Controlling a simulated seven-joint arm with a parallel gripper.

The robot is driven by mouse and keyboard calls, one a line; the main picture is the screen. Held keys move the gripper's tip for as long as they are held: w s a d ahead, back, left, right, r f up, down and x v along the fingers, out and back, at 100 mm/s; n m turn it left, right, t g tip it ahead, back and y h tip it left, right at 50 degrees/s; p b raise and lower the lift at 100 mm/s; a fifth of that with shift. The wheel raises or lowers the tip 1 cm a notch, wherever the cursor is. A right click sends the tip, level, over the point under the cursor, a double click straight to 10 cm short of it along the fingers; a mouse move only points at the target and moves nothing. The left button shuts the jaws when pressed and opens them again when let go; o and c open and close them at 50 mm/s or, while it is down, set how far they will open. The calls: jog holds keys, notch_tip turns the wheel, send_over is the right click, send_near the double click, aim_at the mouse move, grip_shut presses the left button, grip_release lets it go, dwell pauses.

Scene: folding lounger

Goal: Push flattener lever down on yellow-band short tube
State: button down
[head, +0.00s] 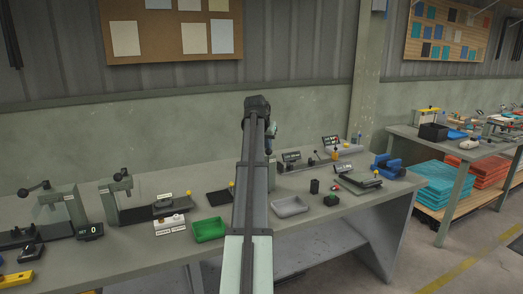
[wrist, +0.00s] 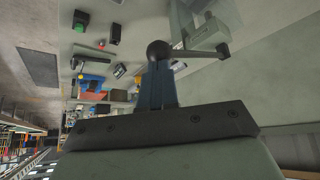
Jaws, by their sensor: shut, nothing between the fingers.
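In the wrist view my gripper (wrist: 160,72) is shut, its two blue-grey fingers together and empty. A black ball knob (wrist: 158,50) shows at the fingertips, on a dark lever bar (wrist: 200,53) that runs right to a pale grey fixture (wrist: 200,30). The knob overlaps the fingertips in the picture; I cannot tell whether they touch. In the head view my arm stands across the middle of the bench and hides most of my gripper and what is behind it. I cannot make out a short tube with a yellow band in either view.
The grey bench (head: 150,270) holds black-handled presses (head: 62,205) at left. A green tray (head: 208,229) and a grey tray (head: 290,206) flank my arm. A small black cup (head: 314,186) and a blue device (head: 388,166) stand at right. A wall rises behind the bench.

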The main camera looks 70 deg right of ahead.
notch_tip(320, 180, up, 7)
dwell(0.8)
jog(key=shift+w, duration=0.1)
dwell(0.4)
